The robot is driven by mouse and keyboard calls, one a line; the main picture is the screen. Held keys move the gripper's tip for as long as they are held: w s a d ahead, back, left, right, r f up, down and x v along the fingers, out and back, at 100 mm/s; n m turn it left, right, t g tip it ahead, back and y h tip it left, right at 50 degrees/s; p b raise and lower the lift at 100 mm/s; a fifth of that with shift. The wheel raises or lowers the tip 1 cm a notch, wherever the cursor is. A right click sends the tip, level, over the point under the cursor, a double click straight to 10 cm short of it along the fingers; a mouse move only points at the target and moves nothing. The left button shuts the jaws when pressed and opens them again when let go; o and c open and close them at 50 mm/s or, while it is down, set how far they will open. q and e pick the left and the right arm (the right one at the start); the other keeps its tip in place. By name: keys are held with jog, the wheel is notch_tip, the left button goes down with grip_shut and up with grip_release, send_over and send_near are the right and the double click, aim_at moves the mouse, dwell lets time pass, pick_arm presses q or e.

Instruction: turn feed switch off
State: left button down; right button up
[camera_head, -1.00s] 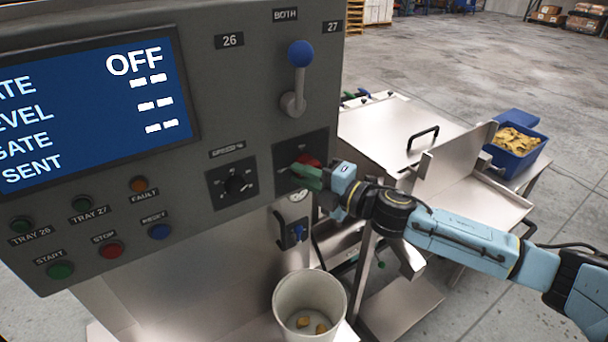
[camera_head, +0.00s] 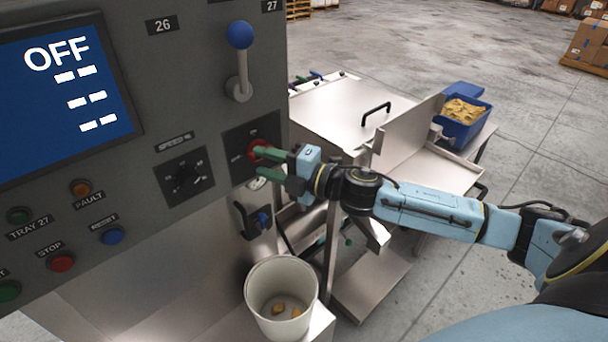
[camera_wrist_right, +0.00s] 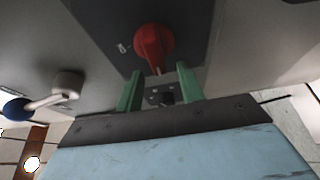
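The red rotary switch (camera_head: 255,146) sits on a dark square plate at the lower right of the grey control panel (camera_head: 215,110). My right gripper (camera_head: 262,163) is at the plate with its green fingers apart, one partly covering the switch. In the right wrist view the red knob (camera_wrist_right: 154,45) stands just ahead of the open, empty gripper (camera_wrist_right: 158,76), with no finger visibly closed on it. The panel screen (camera_head: 60,95) reads OFF. My left gripper is not in view.
A speed dial (camera_head: 186,180) is left of the switch and a blue-balled lever (camera_head: 239,60) above it. A white bucket (camera_head: 281,295) with a few yellow pieces stands below. Metal trays (camera_head: 345,110) and a blue bin (camera_head: 462,125) are to the right.

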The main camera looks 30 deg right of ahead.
jog(key=b+v, duration=0.3)
jog(key=v, duration=0.8)
jog(key=shift+s+d, duration=0.15)
jog(key=shift+s, duration=0.05)
dwell(0.4)
